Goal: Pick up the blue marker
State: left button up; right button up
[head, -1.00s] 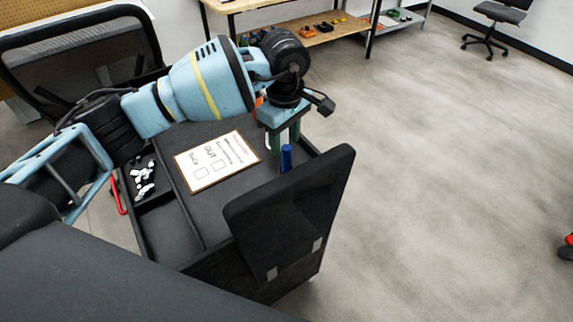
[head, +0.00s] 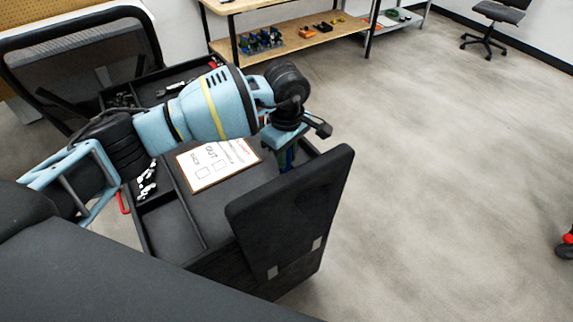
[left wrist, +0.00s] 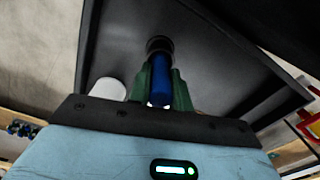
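The blue marker (left wrist: 161,78) stands between the two green fingers of my left gripper (left wrist: 163,88) in the left wrist view. The fingers lie close against both its sides, with a dark round end of the marker beyond them. In the head view my left gripper (head: 288,158) points down over the right end of the dark cart top (head: 240,192), and only a sliver of blue shows between its fingers. The marker's lower part is hard to make out there. My right gripper is in neither view.
A clipboard with a printed sheet (head: 217,163) lies left of the gripper. A compartment with small white parts (head: 147,182) is further left. A black upright panel (head: 290,215) stands at the cart's near right side. Open floor lies to the right.

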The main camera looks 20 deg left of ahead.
pick_arm(q)
grip_shut()
jog(key=shift+r, duration=0.1)
jog(key=shift+r, duration=0.25)
notch_tip(320, 180, up, 8)
jog(key=shift+r, duration=0.65)
